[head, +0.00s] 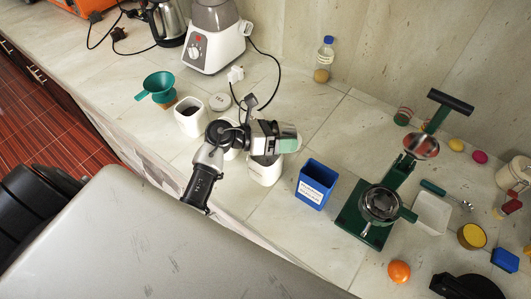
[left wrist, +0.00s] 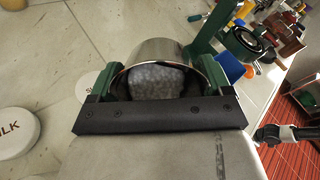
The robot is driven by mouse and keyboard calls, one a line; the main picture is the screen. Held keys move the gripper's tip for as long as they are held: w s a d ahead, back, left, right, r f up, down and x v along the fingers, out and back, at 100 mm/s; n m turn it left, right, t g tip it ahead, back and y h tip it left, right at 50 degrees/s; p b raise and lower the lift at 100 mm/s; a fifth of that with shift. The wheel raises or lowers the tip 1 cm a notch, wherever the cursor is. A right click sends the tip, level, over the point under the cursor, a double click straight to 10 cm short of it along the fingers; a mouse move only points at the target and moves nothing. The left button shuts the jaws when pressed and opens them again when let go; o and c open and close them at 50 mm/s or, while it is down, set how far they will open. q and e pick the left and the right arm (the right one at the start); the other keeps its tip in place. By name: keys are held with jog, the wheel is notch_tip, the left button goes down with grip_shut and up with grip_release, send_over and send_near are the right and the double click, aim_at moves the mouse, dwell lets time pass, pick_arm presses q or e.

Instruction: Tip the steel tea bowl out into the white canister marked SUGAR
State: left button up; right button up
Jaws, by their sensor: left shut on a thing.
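My left gripper (head: 285,138) is shut on the steel tea bowl (left wrist: 150,50), with its green pads at the bowl's sides in the left wrist view. Pale, grainy contents (left wrist: 156,84) show inside the bowl. In the head view the gripper hides most of the bowl. A white canister (head: 264,173) stands just below the gripper, its top partly covered. A second white canister (head: 189,118), open with dark contents, stands to the left. Another white one is mostly hidden behind my left arm. I cannot read SUGAR on any canister. My right gripper is not in view.
A blue labelled box (head: 316,184) stands close right of the canister. Beyond it is a green press (head: 352,226) with a steel cup. A round lid (head: 218,101) lies behind the canisters; a lid marked MILK (left wrist: 17,133) shows in the wrist view.

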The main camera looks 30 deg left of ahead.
aim_at(281, 127)
pick_arm(q)
jog(key=shift+s+a+b, duration=0.15)
jog(key=shift+a+b, duration=0.05)
jog(key=shift+b, duration=0.2)
jog(key=shift+s+a+r+t+h+b, duration=0.15)
jog(key=shift+t+h+b, duration=0.25)
jog(key=shift+b, duration=0.55)
jog(key=shift+s+a+r+t+h+b, duration=0.1)
jog(key=shift+t+h+b, duration=0.25)
jog(key=shift+b, duration=0.6)
jog(key=shift+s+a+r+t+h+b, duration=0.15)
jog(key=shift+r+t+h+b, duration=0.2)
jog(key=shift+b, duration=0.35)
jog(key=shift+a+r+t+h+b, duration=0.1)
jog(key=shift+r+h+b, duration=0.2)
jog(key=shift+r+b, duration=0.35)
jog(key=shift+s+a+t+h+b, duration=0.25)
jog(key=shift+t+h+b, duration=0.4)
jog(key=shift+b, duration=1.65)
jog(key=shift+r, duration=0.1)
jog(key=shift+a+r+h+b, duration=0.1)
jog(key=shift+r+h+b, duration=0.15)
jog(key=shift+b, duration=0.3)
